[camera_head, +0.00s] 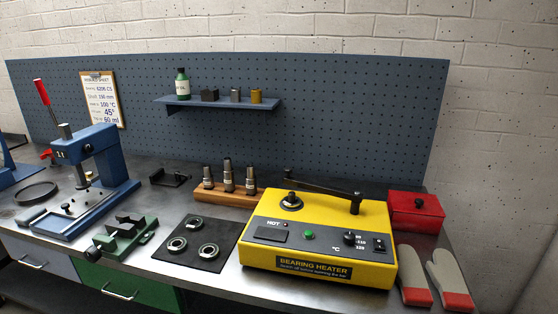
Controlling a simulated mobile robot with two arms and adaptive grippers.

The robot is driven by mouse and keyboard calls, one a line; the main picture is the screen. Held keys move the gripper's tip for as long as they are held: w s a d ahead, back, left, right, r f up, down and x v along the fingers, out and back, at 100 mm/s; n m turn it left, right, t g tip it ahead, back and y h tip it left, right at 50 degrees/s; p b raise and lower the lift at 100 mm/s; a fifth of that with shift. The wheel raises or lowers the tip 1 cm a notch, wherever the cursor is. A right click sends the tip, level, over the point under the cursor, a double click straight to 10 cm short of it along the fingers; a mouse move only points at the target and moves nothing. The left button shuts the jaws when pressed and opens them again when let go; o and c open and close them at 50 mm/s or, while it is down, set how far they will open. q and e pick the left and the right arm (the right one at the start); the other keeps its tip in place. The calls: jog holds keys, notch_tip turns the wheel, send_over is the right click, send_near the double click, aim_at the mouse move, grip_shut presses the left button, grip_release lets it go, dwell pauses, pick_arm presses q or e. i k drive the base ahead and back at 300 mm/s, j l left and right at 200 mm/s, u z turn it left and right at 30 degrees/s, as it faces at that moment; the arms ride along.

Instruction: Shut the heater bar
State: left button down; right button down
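The yellow bearing heater (262,222) stands on the bench right of centre. Its dark heater bar (322,187) runs across the top from a post (355,206) at the right. The bar's left end, with a small upright knob (289,174), appears behind and above the left post (292,196), with a visible gap. A dark-and-light ring (291,204) sits around the base of the left post. Neither of my grippers is in view.
A red box (415,211) and gloves (447,278) lie right of the heater. A dark mat (206,262) with three bearing rings and a wooden block (215,194) with metal tools are at its left. A blue press (108,165) and green vise (122,240) stand further left.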

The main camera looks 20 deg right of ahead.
aim_at(357, 196)
jog(key=i+j+z, duration=0.4)
jog(key=i+j, duration=0.7)
